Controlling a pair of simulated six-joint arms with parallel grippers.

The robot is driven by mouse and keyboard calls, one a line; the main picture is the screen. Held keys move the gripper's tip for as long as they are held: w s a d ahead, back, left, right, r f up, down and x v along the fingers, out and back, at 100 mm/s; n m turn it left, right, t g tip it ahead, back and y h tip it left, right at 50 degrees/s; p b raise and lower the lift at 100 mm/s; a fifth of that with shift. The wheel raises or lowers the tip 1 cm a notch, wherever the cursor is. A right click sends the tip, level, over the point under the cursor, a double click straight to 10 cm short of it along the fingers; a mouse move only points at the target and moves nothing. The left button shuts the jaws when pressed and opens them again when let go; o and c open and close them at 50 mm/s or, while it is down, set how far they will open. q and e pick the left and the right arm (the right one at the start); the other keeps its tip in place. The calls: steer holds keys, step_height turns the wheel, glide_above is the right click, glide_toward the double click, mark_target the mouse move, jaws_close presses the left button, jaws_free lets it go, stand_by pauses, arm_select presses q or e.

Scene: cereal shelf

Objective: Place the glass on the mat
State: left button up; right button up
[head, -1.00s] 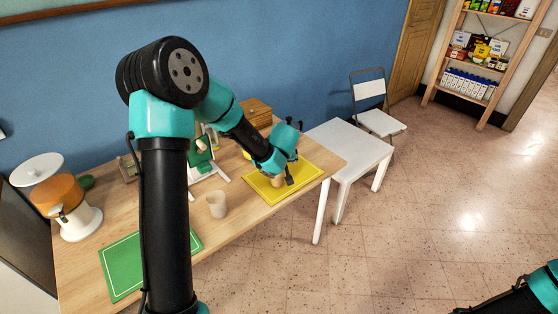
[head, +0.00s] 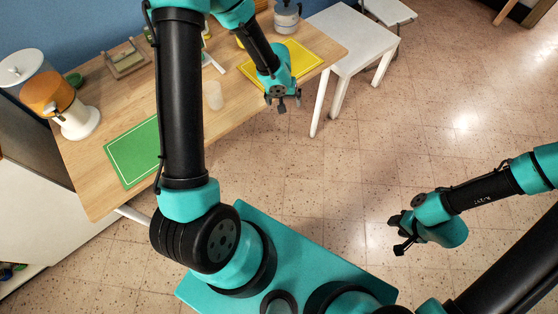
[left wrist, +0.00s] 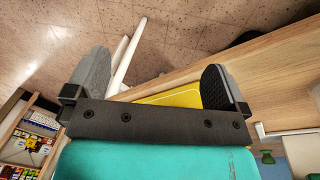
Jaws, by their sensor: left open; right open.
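The glass (head: 215,95), a pale translucent cup, stands upright on the wooden table (head: 118,90), between a green mat (head: 130,155) and a yellow mat (head: 300,60). My left gripper (head: 283,103) is open and empty, to the right of the glass and apart from it, over the table's front edge in the head view. The left wrist view shows its two fingers wide apart with nothing between them, and part of the yellow mat (left wrist: 165,98) beyond. My right gripper (head: 397,235) is open and empty above the floor at the right.
An orange and white appliance (head: 50,95) stands at the table's left. A grey pot (head: 287,17) stands behind the yellow mat. A white side table (head: 352,38) adjoins the table's right end. The tabletop around the glass looks mostly clear.

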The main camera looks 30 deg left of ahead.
arm_select(q)
steer(key=s+d+f+m+h, duration=0.1)
steer(key=s+d+f, duration=0.3)
steer(key=s+f, duration=0.2)
steer(key=s+d+f+m+h, duration=0.1)
steer(key=s+d+f, duration=0.3)
steer(key=s, duration=0.7)
steer(key=shift+f+m+h, duration=0.3)
steer(key=shift+f, duration=0.6)
